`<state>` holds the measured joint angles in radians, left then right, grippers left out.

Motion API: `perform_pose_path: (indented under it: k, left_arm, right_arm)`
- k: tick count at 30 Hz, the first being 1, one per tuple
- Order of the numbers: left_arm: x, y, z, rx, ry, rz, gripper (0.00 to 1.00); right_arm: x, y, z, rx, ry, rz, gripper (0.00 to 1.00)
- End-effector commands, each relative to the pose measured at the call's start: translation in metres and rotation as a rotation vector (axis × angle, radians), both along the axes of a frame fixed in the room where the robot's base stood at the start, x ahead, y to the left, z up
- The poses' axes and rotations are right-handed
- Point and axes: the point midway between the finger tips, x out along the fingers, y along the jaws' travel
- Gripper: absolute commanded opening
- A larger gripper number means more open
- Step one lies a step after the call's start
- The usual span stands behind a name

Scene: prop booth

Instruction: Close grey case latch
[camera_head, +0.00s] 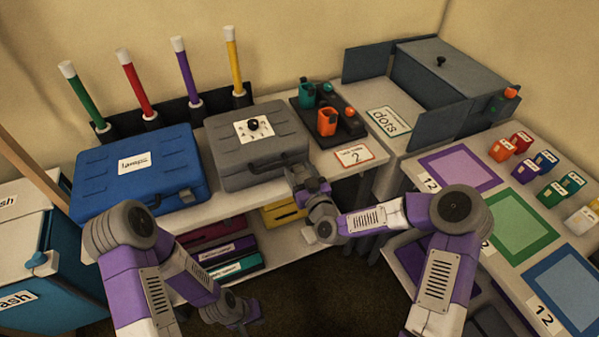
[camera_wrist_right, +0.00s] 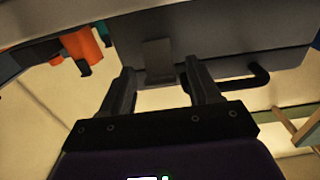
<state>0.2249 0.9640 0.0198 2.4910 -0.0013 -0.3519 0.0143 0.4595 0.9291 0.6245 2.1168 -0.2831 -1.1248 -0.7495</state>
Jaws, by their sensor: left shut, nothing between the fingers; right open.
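The grey case (camera_head: 232,170) lies flat with its lid down on the shelf top, its dark handle (camera_head: 266,163) facing front. My right gripper (camera_head: 292,172) is at the case's front right corner and hides the latch in the head view. In the right wrist view the picture is inverted; the grey latch flap (camera_wrist_right: 158,62) shows on the case front, between and beyond the open fingers of my right gripper (camera_wrist_right: 160,72). Whether the fingers touch it is unclear. The handle (camera_wrist_right: 242,78) is beside it. My left gripper (camera_head: 250,316) is low in front of the shelf, shut and empty.
A blue case (camera_head: 140,185) stands left of the grey one. A black tray (camera_head: 345,130) with orange and green cups is at its right, near a card marked 2 (camera_head: 354,155). Coloured batons stand behind. Cases fill the lower shelf (camera_head: 222,250).

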Motion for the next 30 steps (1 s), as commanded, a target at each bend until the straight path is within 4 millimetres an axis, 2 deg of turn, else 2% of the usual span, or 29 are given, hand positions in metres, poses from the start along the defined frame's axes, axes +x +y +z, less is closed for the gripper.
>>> perform_pose_path:
  k: [11, 21, 26, 30]
  left_arm:
    - [0.0, 0.0, -0.001, 0.0, 0.0, 0.0, 0.0]
    - [0.0, 0.0, -0.001, 0.0, 0.0, 0.0, 0.0]
    - [0.0, 0.0, 0.007, 0.0, 0.0, 0.0, 0.0]
    - [0.0, 0.0, 0.026, 0.0, 0.0, 0.0, 0.0]
  right_arm:
    - [0.006, 0.002, 0.0, -0.001, 0.002, 0.0, 0.6]
    - [0.006, 0.002, 0.0, -0.001, 0.002, 0.0, 0.1]
    - [0.007, 0.002, 0.004, -0.01, 0.024, 0.001, 0.1]
    - [0.009, 0.003, 0.01, -0.034, 0.093, 0.001, 0.1]
